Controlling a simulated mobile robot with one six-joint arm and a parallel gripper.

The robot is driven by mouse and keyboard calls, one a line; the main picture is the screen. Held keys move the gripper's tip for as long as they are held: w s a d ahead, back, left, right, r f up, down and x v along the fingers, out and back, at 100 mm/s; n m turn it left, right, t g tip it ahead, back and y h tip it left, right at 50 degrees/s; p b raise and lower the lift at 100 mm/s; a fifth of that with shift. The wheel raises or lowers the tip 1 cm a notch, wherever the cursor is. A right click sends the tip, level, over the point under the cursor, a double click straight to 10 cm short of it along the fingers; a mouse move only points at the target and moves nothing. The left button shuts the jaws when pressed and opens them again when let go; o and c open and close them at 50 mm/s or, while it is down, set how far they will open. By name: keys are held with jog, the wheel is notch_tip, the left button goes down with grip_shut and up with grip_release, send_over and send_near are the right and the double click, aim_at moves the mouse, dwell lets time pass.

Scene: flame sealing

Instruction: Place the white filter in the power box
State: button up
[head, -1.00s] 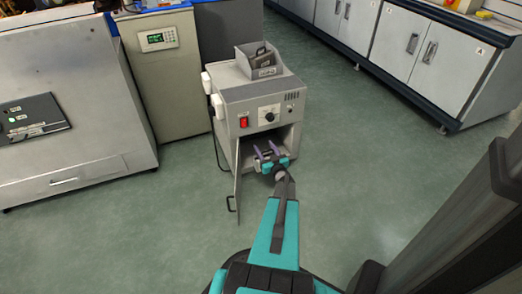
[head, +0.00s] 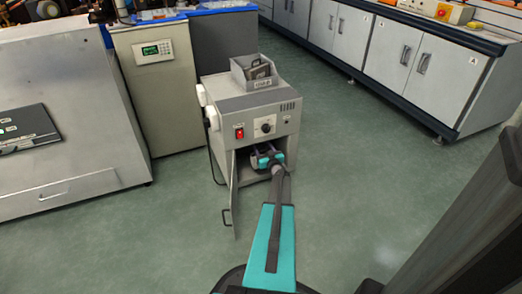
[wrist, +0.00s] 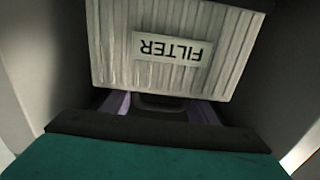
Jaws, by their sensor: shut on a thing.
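The power box (head: 262,107) is a grey cabinet with a red switch and a dial, its lower door (head: 233,190) swung open to the left. My gripper (head: 262,152) is inside the lower opening; its fingertips are hidden there in the head view. In the wrist view, the white filter (wrist: 175,75) shows its pleated face and an upside-down "FILTER" label. My gripper's purple fingers (wrist: 160,108) are at the filter's dark handle (wrist: 160,101) and shut on it. Box walls are on both sides of the filter. How it rests underneath is hidden.
A small grey bin (head: 246,85) with dark items stands on the power box. A beige cabinet (head: 158,95) with a display and a large grey machine (head: 60,110) stand to the left. White cupboards (head: 400,62) line the back right. The green floor (head: 365,180) is clear on the right.

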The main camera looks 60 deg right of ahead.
jog(key=shift+w+d+f+b, duration=0.15)
jog(key=shift+w+d, duration=0.2)
jog(key=shift+d, duration=0.2)
jog(key=shift+w+d+r+b, duration=0.1)
jog(key=shift+w+d+b, duration=0.15)
jog(key=shift+d, duration=0.25)
jog(key=shift+w+d+f+b, duration=0.1)
jog(key=shift+w+d, duration=0.3)
jog(key=shift+d, duration=0.15)
jog(key=shift+f, duration=0.1)
jog(key=shift+f+b, duration=1.25)
jog(key=shift+f, duration=0.4)
jog(key=o, duration=1.5)
jog(key=shift+f, duration=0.1)
jog(key=shift+c, duration=0.2)
